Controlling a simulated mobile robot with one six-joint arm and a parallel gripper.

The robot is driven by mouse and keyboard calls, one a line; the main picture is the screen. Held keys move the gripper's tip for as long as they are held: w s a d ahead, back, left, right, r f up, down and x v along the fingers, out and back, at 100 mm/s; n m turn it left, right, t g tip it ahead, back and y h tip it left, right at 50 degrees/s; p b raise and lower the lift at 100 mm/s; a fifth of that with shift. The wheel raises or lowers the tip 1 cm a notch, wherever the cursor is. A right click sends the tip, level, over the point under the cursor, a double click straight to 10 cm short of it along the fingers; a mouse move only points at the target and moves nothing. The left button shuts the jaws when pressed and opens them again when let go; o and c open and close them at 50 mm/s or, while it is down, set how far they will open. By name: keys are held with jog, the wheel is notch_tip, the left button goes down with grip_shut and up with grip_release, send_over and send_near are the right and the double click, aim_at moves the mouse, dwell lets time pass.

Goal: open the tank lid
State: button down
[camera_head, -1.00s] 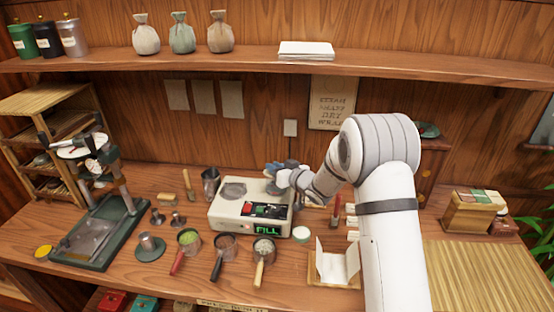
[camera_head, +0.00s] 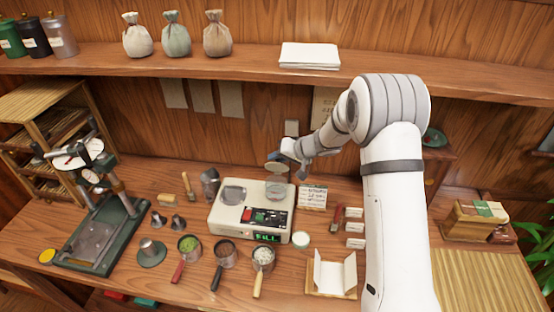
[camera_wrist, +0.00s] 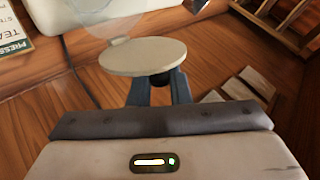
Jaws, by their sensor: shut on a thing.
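The cream machine (camera_head: 228,213) stands mid-table with a green FILL display (camera_head: 266,237). A clear round tank (camera_head: 277,189) sits at its back right, and its mouth looks uncovered. The round beige tank lid (camera_head: 276,166) is above and slightly behind the tank, apart from it. My gripper (camera_head: 283,153) is shut on the lid. In the wrist view the lid (camera_wrist: 143,56) looks nearly flat, its dark knob between my fingers (camera_wrist: 160,90). The clear tank (camera_wrist: 105,20) shows partly behind the lid there.
Several handled cups, including one with green contents (camera_head: 189,245), stand in front of the machine. A press (camera_head: 95,205) is at the left. A white folded paper (camera_head: 335,272) lies front right. The shelf (camera_head: 250,61) runs above. A small label card (camera_head: 312,197) lies right of the machine.

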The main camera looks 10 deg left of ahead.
jog(key=shift+w+f+m+g, duration=0.2)
jog(key=shift+w+m+g, duration=0.5)
jog(key=shift+g, duration=0.4)
jog(key=shift+w+f+m+g, duration=0.2)
jog(key=shift+w+m+g, duration=0.3)
jog(key=shift+w+g, duration=0.5)
jog(key=shift+s, duration=0.15)
jog(key=shift+f, duration=0.1)
jog(key=c, duration=1.4)
grip_release()
jog(key=shift+c, duration=0.2)
